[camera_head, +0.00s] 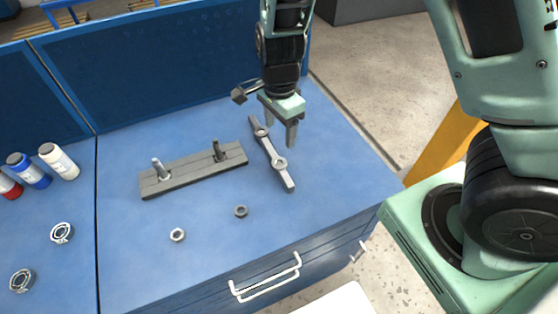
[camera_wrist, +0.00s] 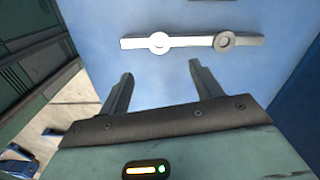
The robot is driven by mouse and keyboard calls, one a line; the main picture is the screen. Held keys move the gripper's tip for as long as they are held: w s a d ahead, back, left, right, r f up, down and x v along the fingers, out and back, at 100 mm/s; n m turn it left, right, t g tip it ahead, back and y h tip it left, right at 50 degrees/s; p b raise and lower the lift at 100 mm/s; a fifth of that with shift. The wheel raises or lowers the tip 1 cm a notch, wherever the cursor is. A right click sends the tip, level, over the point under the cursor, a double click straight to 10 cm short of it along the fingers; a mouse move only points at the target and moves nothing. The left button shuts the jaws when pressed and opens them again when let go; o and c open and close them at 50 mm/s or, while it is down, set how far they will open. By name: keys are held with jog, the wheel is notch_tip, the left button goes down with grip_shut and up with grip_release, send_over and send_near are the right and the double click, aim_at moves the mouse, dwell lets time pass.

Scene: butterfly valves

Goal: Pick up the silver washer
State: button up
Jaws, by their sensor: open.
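The silver washer (camera_head: 280,163) appears to be the lighter of two round pieces on a grey bar (camera_head: 288,181) on the blue workbench. In the wrist view this pale disc (camera_wrist: 160,42) sits on the left half of the bar (camera_wrist: 195,41). A darker round piece (camera_head: 262,133) is on the bar's far half, and it also shows in the wrist view (camera_wrist: 225,41). My gripper (camera_head: 280,136) is open and empty, above and just right of the bar. In the wrist view my fingers (camera_wrist: 162,70) are apart from the bar, below it in the picture.
A grey base (camera_head: 190,173) with two upright bolts lies left of the bar. A silver nut (camera_head: 178,235) and a dark nut (camera_head: 241,211) lie in front. Spray cans (camera_head: 59,161) and ring-shaped parts (camera_head: 62,233) are at left. A blue panel (camera_head: 180,70) closes the back.

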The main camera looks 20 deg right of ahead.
aim_at(279, 164)
jog(key=shift+f+p, duration=1.05)
jog(key=shift+f, duration=4.5)
jog(key=shift+f, duration=0.1)
jog(key=c, duration=1.1)
